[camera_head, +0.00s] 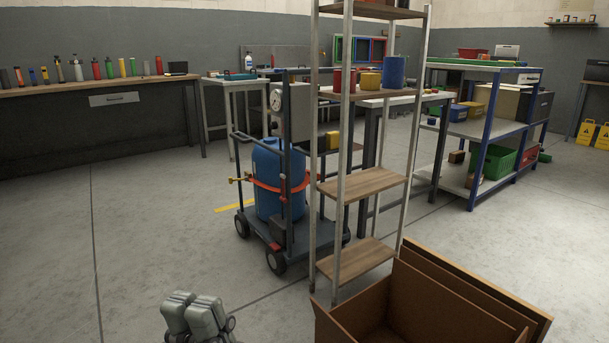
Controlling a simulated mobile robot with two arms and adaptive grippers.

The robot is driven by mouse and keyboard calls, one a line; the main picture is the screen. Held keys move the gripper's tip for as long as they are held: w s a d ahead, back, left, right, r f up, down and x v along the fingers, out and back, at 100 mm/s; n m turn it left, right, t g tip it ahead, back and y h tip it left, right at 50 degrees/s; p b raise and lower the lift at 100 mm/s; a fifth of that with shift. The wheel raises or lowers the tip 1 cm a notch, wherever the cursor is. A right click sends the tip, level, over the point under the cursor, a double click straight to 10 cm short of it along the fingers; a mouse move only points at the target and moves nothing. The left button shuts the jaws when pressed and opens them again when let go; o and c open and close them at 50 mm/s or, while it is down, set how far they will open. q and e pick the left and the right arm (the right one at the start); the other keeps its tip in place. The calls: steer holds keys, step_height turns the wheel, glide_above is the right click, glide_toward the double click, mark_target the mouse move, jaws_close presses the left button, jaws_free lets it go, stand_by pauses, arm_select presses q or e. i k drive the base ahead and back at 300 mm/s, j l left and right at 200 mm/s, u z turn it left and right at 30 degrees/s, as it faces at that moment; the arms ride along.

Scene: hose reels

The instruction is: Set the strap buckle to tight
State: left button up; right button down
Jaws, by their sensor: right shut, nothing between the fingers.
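A blue cylinder (266,205) stands upright on a dark wheeled cart (262,236) left of the middle. An orange-red strap (268,185) runs around the cylinder at about mid height. The buckle is too small to make out, and I cannot tell its setting. A small brass-coloured fitting (239,180) sticks out to the left at strap height. My right gripper (193,299) is at the bottom edge, left of the middle, shut and empty. It is well in front of the cart and apart from it. My left gripper is not in view.
A tall open shelf rack (363,185) stands just right of the cart and hides part of it. An open brown box (430,298) fills the bottom right. A long workbench (100,84) lines the back left. The floor left of the cart is clear.

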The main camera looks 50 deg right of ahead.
mark_target(230, 180)
steer(key=i+l+z, duration=0.15)
steer(key=i+z, duration=0.15)
steer(key=i, duration=0.6)
steer(key=i+z, duration=0.3)
steer(key=i, duration=0.6)
steer(key=i+l, duration=0.25)
steer(key=i, duration=0.25)
steer(key=i+l+z, duration=0.1)
steer(key=i+l, duration=0.2)
steer(key=i, duration=0.15)
